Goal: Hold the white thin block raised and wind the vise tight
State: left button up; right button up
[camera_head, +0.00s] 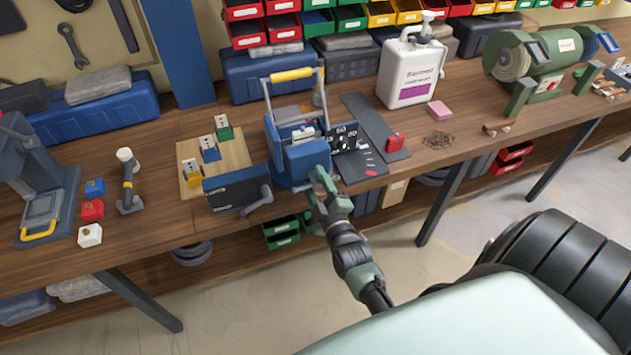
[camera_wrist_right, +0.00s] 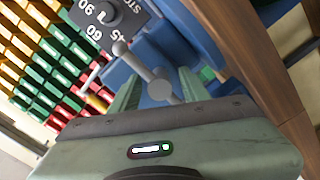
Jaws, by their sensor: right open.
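The blue vise-like device (camera_head: 300,163) stands at the bench's front edge, with a yellow-topped handle frame (camera_head: 292,75) over it. A thin whitish piece (camera_head: 303,132) shows in its top; I cannot tell if this is the white thin block or whether it is raised. My right gripper (camera_head: 322,180) is at the device's front right. In the right wrist view the right gripper (camera_wrist_right: 160,82) is open, its green fingers either side of a grey ball-ended bar (camera_wrist_right: 143,68). I cannot tell whether they touch it. My left gripper is not in view.
A dark blue block with a grey lever (camera_head: 237,188) stands left of the device. A wooden board (camera_head: 213,163) holds small blocks behind it. Small blue, red and white blocks (camera_head: 90,235) lie at left. A white jug (camera_head: 410,73) and green grinder (camera_head: 540,62) stand right.

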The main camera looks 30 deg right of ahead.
grip_shut()
jog(key=shift+m, duration=0.3)
jog(key=m+p, duration=0.1)
jog(key=m, duration=0.7)
jog(key=shift+m+p, duration=0.3)
jog(key=shift+m, duration=0.1)
jog(key=m, duration=0.5)
jog(key=shift+f, duration=0.1)
jog(key=m, duration=0.5)
jog(key=shift+f, duration=0.1)
